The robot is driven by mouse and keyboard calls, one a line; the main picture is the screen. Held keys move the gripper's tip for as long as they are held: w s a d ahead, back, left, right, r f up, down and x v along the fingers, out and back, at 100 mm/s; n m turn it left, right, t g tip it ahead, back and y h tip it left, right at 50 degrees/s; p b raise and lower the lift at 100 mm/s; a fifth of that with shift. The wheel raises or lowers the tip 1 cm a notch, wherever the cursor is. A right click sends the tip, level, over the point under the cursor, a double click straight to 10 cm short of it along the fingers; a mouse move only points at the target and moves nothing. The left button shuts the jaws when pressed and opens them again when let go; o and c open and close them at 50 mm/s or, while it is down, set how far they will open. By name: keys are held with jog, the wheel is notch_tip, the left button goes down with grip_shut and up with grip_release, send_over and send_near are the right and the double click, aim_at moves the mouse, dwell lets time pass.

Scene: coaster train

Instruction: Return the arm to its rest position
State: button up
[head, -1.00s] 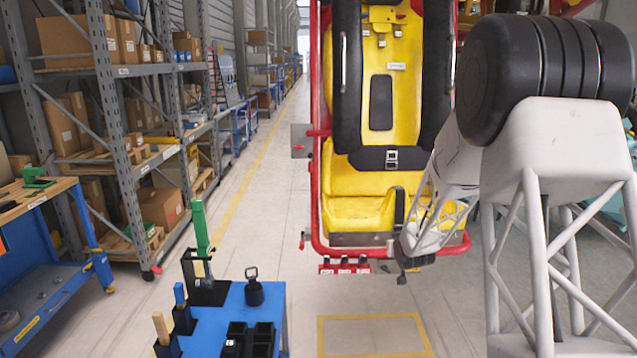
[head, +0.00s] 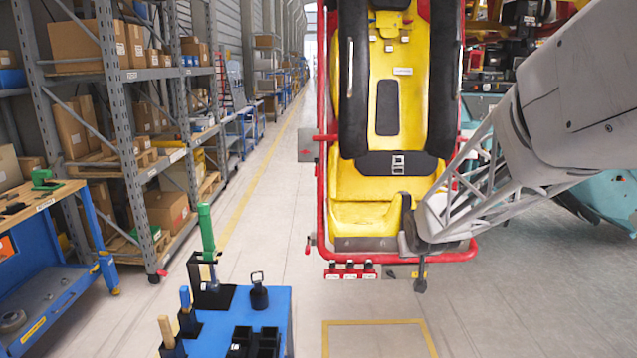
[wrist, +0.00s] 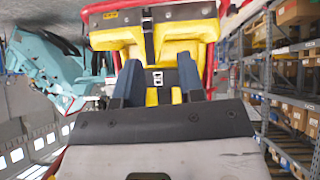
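My arm comes in from the upper right of the head view, its grey lattice link (head: 475,185) reaching down to the left. My gripper (head: 420,284) is small and dark at its end, pointing down beside the lower right corner of the yellow coaster seat (head: 365,182). The fingers are too small to tell whether they are open or shut, and I cannot make out anything held. In the wrist view the seat (wrist: 180,48) stands ahead, with a grey and dark part of my arm across the bottom.
A red frame (head: 320,200) surrounds the seat. Red clamps (head: 350,270) are at its lower edge. A blue tool table (head: 274,310) stands at the lower left, with a green-handled tool (head: 206,228). Shelves (head: 120,90) line the left. The floor aisle between is clear.

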jog(key=s+a+r+g, duration=0.1)
jog(key=s+g, duration=0.1)
jog(key=s, duration=1.1)
jog(key=s+a+r+g, duration=0.2)
jog(key=s, duration=1)
jog(key=s+a+r+g, duration=0.1)
jog(key=s+a+g, duration=0.1)
jog(key=s, duration=1.1)
jog(key=shift+s+a+r+y, duration=0.25)
jog(key=shift+s+r+y, duration=0.05)
jog(key=shift+s, duration=0.05)
jog(key=shift+w, duration=0.15)
